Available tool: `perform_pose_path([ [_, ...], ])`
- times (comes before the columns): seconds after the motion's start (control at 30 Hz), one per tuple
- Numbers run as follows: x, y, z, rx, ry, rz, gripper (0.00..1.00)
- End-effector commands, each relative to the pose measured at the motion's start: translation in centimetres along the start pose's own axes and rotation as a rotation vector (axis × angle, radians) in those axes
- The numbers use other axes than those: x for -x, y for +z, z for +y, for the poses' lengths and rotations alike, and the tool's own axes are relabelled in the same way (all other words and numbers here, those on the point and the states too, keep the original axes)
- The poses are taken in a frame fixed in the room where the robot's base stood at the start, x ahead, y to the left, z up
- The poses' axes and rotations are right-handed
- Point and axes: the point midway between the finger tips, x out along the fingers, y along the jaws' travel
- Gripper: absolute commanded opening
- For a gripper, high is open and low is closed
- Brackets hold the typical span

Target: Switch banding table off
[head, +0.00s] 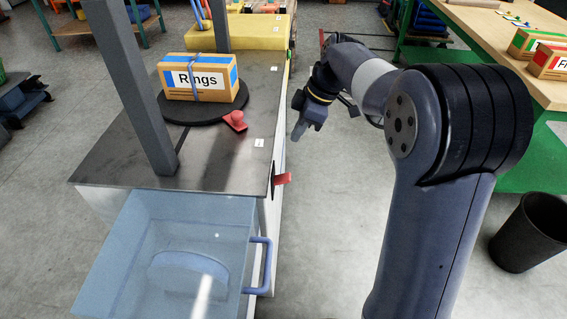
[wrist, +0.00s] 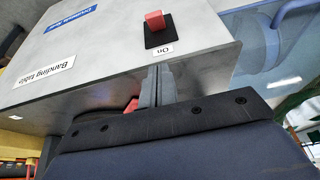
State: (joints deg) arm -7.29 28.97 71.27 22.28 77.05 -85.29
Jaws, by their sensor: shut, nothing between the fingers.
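The banding table (head: 215,150) has a grey metal top and stands left of my gripper. A red switch (head: 283,179) on a black plate sticks out from its right side; it also shows in the wrist view (wrist: 155,20), with an "On" label (wrist: 160,49) beside it. A "Banding table" label (wrist: 44,72) is on the same panel, upside down in the wrist view. My gripper (head: 297,132) is beyond the switch, beside the table's right side. Its fingers (wrist: 158,86) are shut and empty, apart from the switch.
A "Rings" box (head: 197,78) sits on a black turntable (head: 205,107), with a red knob (head: 236,121) beside it. A translucent blue bin (head: 165,255) with a handle is at the table's near end. A black bucket (head: 530,235) stands at right. Floor between is clear.

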Motion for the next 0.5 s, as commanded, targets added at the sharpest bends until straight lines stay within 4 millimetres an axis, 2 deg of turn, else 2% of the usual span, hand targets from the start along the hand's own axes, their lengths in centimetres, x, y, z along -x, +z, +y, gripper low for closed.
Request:
perform_pose_path([
  [0.3,-0.2,0.0,0.0,0.0,-0.001,0.0,0.0],
  [0.5,-2.6,0.0,-0.1,0.001,-0.004,0.0,0.0],
])
